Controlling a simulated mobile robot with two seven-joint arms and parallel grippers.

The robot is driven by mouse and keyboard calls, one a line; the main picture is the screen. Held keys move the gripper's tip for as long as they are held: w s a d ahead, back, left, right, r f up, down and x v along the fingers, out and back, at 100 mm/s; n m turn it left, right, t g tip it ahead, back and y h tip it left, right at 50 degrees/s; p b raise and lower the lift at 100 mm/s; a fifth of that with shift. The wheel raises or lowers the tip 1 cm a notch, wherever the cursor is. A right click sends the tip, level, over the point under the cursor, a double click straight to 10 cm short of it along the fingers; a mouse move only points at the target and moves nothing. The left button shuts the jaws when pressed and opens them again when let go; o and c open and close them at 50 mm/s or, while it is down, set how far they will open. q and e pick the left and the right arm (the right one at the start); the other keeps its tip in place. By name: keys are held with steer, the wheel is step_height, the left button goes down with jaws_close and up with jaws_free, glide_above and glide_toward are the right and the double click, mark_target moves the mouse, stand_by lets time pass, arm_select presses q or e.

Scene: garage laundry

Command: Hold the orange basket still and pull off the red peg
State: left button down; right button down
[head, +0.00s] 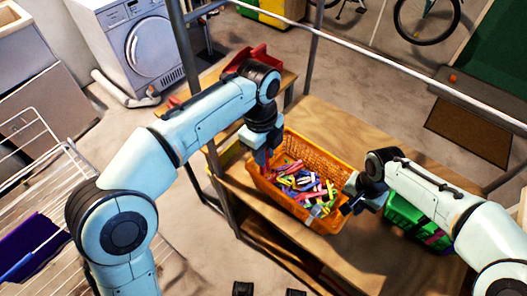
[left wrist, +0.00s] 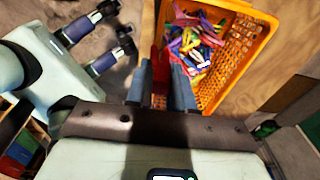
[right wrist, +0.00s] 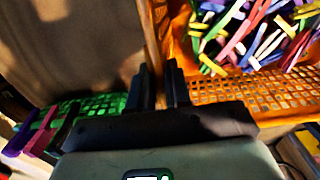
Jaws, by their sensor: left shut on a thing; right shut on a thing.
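The orange basket (head: 330,152) stands on the wooden table and holds several coloured pegs (head: 300,185). My left gripper (head: 263,160) is at the basket's left rim, pointing down. In the left wrist view its fingers are shut on the red peg (left wrist: 155,62), beside the orange wall; whether the peg still touches the rim is hard to tell. My right gripper (head: 352,195) is at the basket's right side. In the right wrist view its fingers (right wrist: 160,82) are shut on the rim of the orange basket (right wrist: 240,92). The fingers hide the gripped part of the rim.
A green basket (head: 402,212) with pegs stands to the right of the orange one, partly behind my right arm. A wooden table (head: 340,120) has free room behind the basket. A metal frame surrounds the table. A drying rack (head: 35,150) stands at the left.

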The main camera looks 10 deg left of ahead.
steer(key=shift+s+f, duration=0.15)
steer(key=c, duration=1)
jaws_free()
step_height(320, 180, up, 12)
steer(key=shift+r, duration=0.1)
